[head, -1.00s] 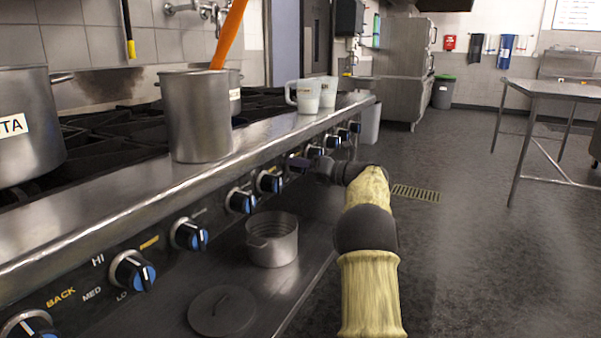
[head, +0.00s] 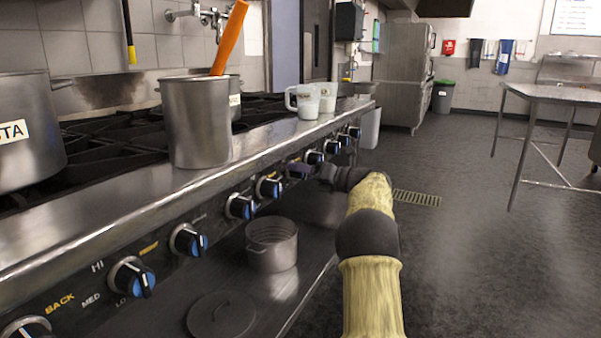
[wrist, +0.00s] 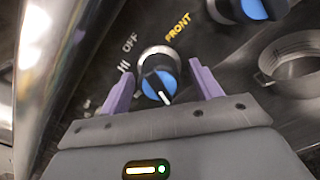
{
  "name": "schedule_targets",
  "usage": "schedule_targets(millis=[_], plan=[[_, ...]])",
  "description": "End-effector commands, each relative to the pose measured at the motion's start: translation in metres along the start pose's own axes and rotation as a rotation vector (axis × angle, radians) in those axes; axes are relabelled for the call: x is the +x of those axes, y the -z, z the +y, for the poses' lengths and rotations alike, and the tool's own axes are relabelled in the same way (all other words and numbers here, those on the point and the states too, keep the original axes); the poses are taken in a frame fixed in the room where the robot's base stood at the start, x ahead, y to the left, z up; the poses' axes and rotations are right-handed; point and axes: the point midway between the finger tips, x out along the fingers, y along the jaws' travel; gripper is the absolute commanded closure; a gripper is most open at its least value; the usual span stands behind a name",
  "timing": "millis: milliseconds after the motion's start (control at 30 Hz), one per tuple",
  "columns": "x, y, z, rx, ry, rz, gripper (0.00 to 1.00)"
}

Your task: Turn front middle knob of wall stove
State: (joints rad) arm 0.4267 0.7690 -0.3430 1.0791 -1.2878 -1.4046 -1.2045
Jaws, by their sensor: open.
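The wall stove (head: 105,215) runs along the left of the head view, with a row of black-and-blue knobs on its dark front panel. My gripper (head: 297,170) is at this panel, partway along the row. In the wrist view my open gripper (wrist: 163,88) has its two purple fingers on either side of a knob (wrist: 158,77). The knob has a blue face and a white pointer line, and "FRONT" and "OFF" are printed beside it. I cannot tell whether the fingers touch it. In the head view my gripper largely hides this knob.
Another knob (wrist: 248,6) is close by at the wrist view's top. A tall metal pot (head: 195,125) with an orange handle and white jugs (head: 308,100) stand on the stove. A metal pot (head: 272,245) and lid (head: 221,315) are on the lower shelf.

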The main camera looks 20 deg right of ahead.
Motion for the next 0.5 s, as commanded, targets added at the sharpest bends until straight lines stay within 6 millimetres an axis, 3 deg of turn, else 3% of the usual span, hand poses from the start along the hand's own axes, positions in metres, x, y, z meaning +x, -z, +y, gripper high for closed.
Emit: schedule_targets(millis=[500], plan=[[-0.098,-0.003,0.001,0.003,0.004,-0.001,0.37]])
